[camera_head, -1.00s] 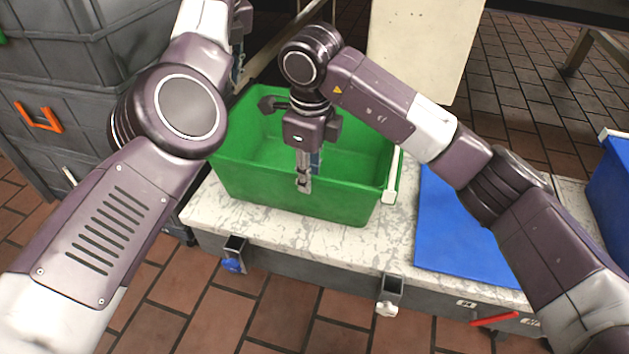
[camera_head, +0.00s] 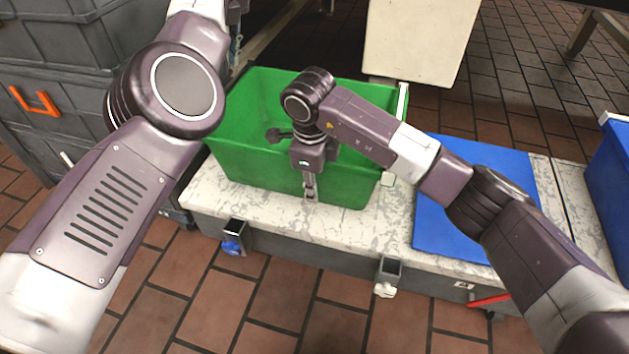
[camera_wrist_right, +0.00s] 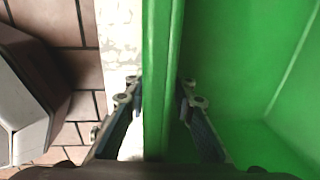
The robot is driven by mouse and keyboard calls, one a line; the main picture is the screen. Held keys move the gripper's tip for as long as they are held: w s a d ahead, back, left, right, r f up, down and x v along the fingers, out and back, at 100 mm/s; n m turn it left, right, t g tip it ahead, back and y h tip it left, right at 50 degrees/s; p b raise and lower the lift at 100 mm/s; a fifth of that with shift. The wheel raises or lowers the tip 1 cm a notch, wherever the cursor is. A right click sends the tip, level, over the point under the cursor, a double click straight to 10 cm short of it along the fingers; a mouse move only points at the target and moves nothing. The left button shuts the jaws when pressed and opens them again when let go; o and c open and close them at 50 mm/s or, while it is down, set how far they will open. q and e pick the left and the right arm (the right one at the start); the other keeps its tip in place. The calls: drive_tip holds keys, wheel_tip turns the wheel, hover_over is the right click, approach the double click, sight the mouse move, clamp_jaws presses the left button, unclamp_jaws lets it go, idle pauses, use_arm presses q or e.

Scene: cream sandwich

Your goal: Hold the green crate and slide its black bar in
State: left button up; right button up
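The green crate (camera_head: 240,165) stands on the pale worktop with its open top up. A white strip (camera_head: 402,100) shows at its right end. I cannot make out the black bar. My right gripper (camera_head: 310,192) points down at the crate's front wall. In the right wrist view, its fingers (camera_wrist_right: 162,90) straddle the green wall (camera_wrist_right: 163,50), one outside and one inside, close to it. Whether they press on it is unclear. My left gripper (camera_head: 236,45) shows only in part near the crate's far left corner, mostly hidden by my left arm, so its fingers are unclear.
The worktop (camera_head: 270,215) has a blue mat (camera_head: 450,235) right of the crate. Clamps (camera_head: 388,272) hang from the front edge. Dark grey boxes (camera_head: 50,75) stand at left, a cream box (camera_head: 420,40) behind, and a blue bin (camera_head: 608,175) at far right.

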drive_tip(key=shift+c, duration=0.6)
clamp_jaws()
use_arm(q)
drive_tip(key=shift+c, duration=0.4)
